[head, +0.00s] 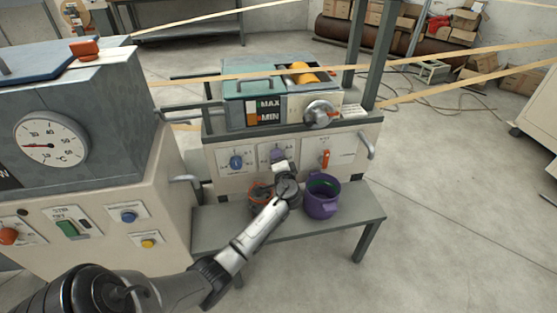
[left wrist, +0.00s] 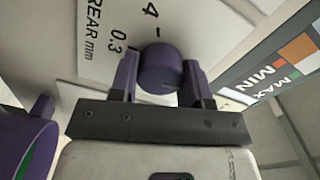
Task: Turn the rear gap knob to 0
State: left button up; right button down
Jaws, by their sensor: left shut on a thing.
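The rear gap knob is a purple round knob (left wrist: 160,68) on a white dial plate marked "REAR mm", with "0.3" and "4" visible. In the head view, the knob (head: 278,153) is on the middle panel of the winder's front, just above my gripper. My left gripper (head: 281,168) reaches up to it from below. In the left wrist view, its two fingers (left wrist: 158,84) stand on either side of the knob and are shut on it. The fingers hide part of the dial, and I cannot tell the knob's setting. My right gripper is not in view.
A blue knob (head: 236,161) is left of the rear knob and an orange lever (head: 325,158) is right. A purple bucket (head: 321,203) and an orange-rimmed container (head: 258,197) stand on the grey bench (head: 345,218) close to my wrist. The machine with a thermometer dial (head: 52,138) stands left.

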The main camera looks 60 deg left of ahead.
pick_arm(q)
jog(key=o, duration=0.9)
jog(key=shift+d, duration=0.1)
jog(key=shift+p+v, duration=2.5)
jog(key=shift+v, duration=4.35)
